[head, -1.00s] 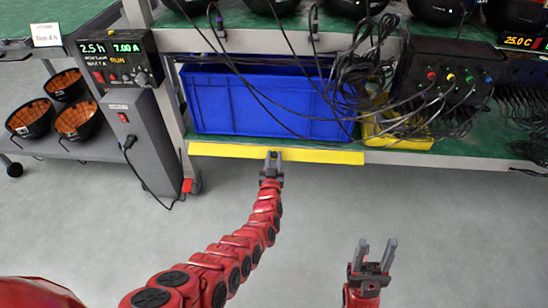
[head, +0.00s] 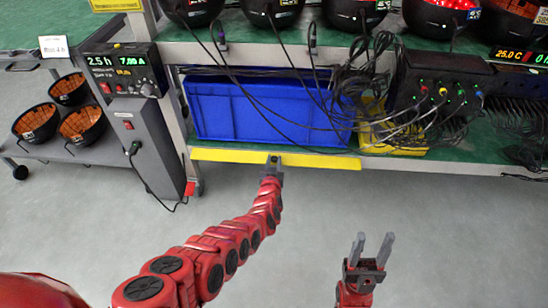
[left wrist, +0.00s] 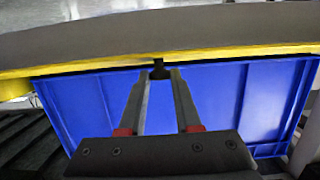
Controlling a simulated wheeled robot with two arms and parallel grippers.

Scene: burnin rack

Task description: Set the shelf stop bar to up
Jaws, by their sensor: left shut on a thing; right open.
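The yellow shelf stop bar (head: 225,156) runs along the front edge of the lower shelf, low in front of the blue bin (head: 260,110). My left gripper (head: 274,160) is shut on the bar near its middle. In the left wrist view the bar (left wrist: 240,52) crosses the upper part, and the left fingertips (left wrist: 161,74) close on a small dark part at its edge; the fingertips hide some of that part. My right gripper (head: 374,240) is open and empty above the floor, apart from the shelf.
A yellow tray (head: 405,146) and tangled black cables (head: 350,90) are beside the bin. A grey power unit (head: 150,135) stands left of the shelf. A cart (head: 85,150) holds several black bowls. The floor in front is clear.

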